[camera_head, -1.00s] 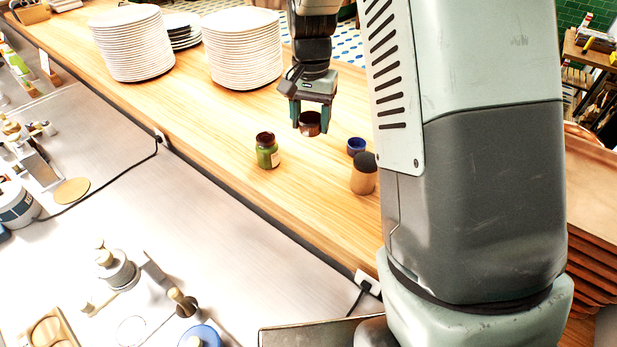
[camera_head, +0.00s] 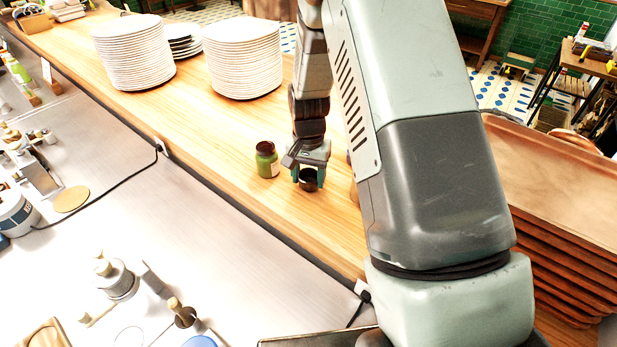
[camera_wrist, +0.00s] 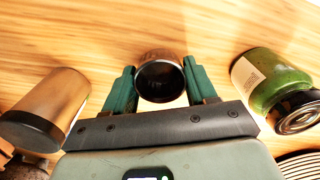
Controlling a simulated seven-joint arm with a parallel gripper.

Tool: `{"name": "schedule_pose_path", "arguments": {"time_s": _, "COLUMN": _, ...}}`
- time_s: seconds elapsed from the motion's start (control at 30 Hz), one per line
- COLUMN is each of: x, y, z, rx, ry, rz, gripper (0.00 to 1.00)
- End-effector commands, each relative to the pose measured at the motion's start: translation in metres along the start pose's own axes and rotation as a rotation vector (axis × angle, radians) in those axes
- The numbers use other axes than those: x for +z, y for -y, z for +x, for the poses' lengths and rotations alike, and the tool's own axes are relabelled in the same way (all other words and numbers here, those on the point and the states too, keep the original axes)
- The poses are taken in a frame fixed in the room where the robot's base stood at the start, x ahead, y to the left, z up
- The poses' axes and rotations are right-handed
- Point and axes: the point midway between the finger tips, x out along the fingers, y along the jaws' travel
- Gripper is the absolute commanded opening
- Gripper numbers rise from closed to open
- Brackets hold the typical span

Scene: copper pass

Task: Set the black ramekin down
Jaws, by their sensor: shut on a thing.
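The black ramekin (camera_head: 309,180) is between the fingers of my gripper (camera_head: 309,176), low over the wooden counter (camera_head: 225,150). In the wrist view the ramekin (camera_wrist: 160,78) shows its dark round opening and a brownish side, with a green finger of my gripper (camera_wrist: 160,88) on each side of it. My gripper is shut on it. I cannot tell whether its base touches the wood.
A green jar (camera_head: 267,160) with a dark lid stands close left of my gripper. A tan container with a dark top (camera_wrist: 45,108) is on the other side, mostly hidden by my arm in the head view. White plate stacks (camera_head: 243,60) stand farther back.

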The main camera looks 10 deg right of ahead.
Motion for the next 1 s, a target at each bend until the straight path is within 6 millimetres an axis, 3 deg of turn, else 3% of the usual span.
{"name": "schedule_pose_path", "arguments": {"time_s": 0.07, "x": 0.0, "y": 0.0, "z": 0.008, "rx": 0.0, "ry": 0.001, "rz": 0.0, "gripper": 0.25}}
{"name": "schedule_pose_path", "arguments": {"time_s": 0.4, "x": 0.0, "y": 0.0, "z": 0.011, "rx": 0.0, "ry": 0.0, "rz": 0.001, "gripper": 0.25}}
{"name": "schedule_pose_path", "arguments": {"time_s": 0.43, "x": 0.0, "y": 0.0, "z": 0.011, "rx": 0.0, "ry": 0.0, "rz": 0.001, "gripper": 0.59}}
{"name": "schedule_pose_path", "arguments": {"time_s": 0.57, "x": 0.0, "y": 0.0, "z": 0.011, "rx": 0.0, "ry": 0.0, "rz": 0.001, "gripper": 0.79}}
{"name": "schedule_pose_path", "arguments": {"time_s": 0.87, "x": 0.0, "y": 0.0, "z": 0.01, "rx": 0.0, "ry": 0.0, "rz": 0.001, "gripper": 0.82}}
{"name": "schedule_pose_path", "arguments": {"time_s": 1.0, "x": -0.001, "y": 0.0, "z": -0.002, "rx": -0.001, "ry": -0.003, "rz": 0.001, "gripper": 0.82}}
